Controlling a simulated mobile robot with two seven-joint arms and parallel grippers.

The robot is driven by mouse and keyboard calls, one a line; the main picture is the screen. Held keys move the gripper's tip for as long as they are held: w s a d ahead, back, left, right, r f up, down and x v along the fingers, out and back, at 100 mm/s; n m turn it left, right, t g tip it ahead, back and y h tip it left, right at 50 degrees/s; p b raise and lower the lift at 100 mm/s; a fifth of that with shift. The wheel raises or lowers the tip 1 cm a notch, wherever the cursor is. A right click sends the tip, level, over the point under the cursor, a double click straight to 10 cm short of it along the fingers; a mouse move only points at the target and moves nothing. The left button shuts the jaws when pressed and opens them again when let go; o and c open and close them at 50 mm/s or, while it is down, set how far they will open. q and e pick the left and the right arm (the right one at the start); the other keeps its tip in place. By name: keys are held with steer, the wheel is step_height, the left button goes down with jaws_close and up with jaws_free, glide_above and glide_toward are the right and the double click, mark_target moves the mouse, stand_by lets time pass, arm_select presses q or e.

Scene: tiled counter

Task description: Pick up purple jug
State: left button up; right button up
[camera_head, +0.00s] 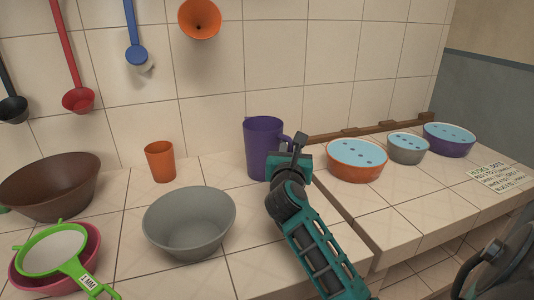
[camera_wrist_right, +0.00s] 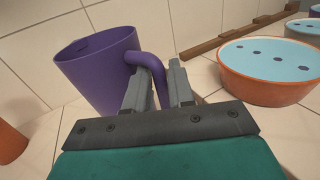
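The purple jug (camera_head: 262,148) stands upright on the tiled counter near the back wall, with its handle on the right side. In the right wrist view the jug (camera_wrist_right: 96,72) is just ahead and to the left. My right gripper (camera_head: 297,146) is at the handle, partly covering it in the head view. In the right wrist view its two fingers (camera_wrist_right: 160,82) are on either side of the handle (camera_wrist_right: 150,62). I cannot tell whether they press on it. The left gripper is not in view.
An orange cup (camera_head: 160,162) and a grey bowl (camera_head: 190,222) stand left of the jug. An orange bowl with a blue top (camera_head: 357,160) stands to the right, with grey (camera_head: 408,148) and purple (camera_head: 449,139) ones beyond. A wooden rail (camera_head: 365,130) runs behind.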

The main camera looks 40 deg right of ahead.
steer(key=shift+w+d, duration=0.2)
steer(key=shift+d, duration=0.05)
steer(key=shift+c, duration=0.3)
jaws_close()
steer(key=shift+r, duration=0.1)
